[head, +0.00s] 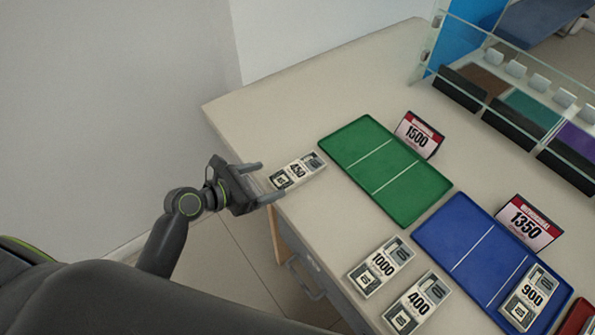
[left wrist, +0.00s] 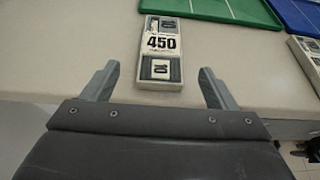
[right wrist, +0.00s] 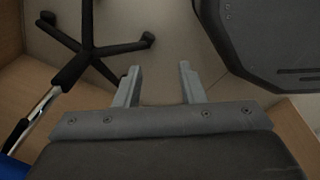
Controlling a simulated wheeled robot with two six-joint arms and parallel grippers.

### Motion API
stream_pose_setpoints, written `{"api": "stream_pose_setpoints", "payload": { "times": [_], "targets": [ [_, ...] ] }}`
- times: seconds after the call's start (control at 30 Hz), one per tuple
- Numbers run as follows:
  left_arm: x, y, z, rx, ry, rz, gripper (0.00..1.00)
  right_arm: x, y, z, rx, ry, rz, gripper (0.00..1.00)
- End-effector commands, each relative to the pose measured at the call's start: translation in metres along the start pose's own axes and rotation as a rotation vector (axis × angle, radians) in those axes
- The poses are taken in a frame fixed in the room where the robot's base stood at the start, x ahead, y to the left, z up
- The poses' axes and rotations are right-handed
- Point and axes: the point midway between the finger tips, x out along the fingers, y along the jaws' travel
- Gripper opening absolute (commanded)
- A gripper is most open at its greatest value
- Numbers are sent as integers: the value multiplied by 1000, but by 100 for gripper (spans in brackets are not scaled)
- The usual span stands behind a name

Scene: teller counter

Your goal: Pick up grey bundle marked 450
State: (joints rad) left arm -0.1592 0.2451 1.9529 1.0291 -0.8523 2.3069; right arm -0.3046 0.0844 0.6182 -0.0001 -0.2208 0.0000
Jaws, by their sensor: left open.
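The grey bundle marked 450 (head: 298,171) lies on the counter near its left front edge, beside the green tray. It also shows in the left wrist view (left wrist: 161,54), just ahead of the fingertips and roughly centred between them.
A green tray (head: 390,160) with a 1500 sign (head: 418,135) stands right of the bundle. A blue tray (head: 480,245) with a 1350 sign (head: 525,222) holds bundle 900 (head: 530,297). Bundles 1000 (head: 380,266) and 400 (head: 417,302) lie near the front edge. An office-chair base (right wrist: 90,50) is near my right gripper.

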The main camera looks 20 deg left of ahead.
Motion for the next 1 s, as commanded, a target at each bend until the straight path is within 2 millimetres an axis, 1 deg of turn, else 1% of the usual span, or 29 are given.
{"api": "stream_pose_setpoints", "payload": {
  "times": [0.03, 0.1, 0.37, 0.5, 0.63, 0.73, 0.93, 0.97, 1.0],
  "targets": [
    [11, -1, 1, -3, -4, -2, 80, 1, 0, -2, 0, 3, 0, 36],
    [20, 0, 0, -1, -2, 0, 80, 1, 0, -3, 0, 5, 0, 36],
    [39, -1, 0, 0, -1, 0, 80, 2, -1, -4, 0, 6, -2, 36],
    [61, -2, 2, -2, -2, -1, 80, 2, -5, -4, 1, 7, -5, 36],
    [78, -2, 1, 0, -1, -1, 80, 3, -8, -4, 3, 7, -9, 36],
    [83, -2, 0, 0, 0, 0, 80, 3, -8, -5, 3, 8, -9, 36],
    [83, -2, 0, 1, 0, 1, 80, 3, -8, -5, 3, 8, -9, 36],
    [83, -2, 0, 1, 0, 1, 79, 3, -8, -5, 3, 8, -9, 36],
    [83, -2, 0, 1, 0, 0, 73, 3, -8, -5, 3, 8, -9, 36]
  ]
}}
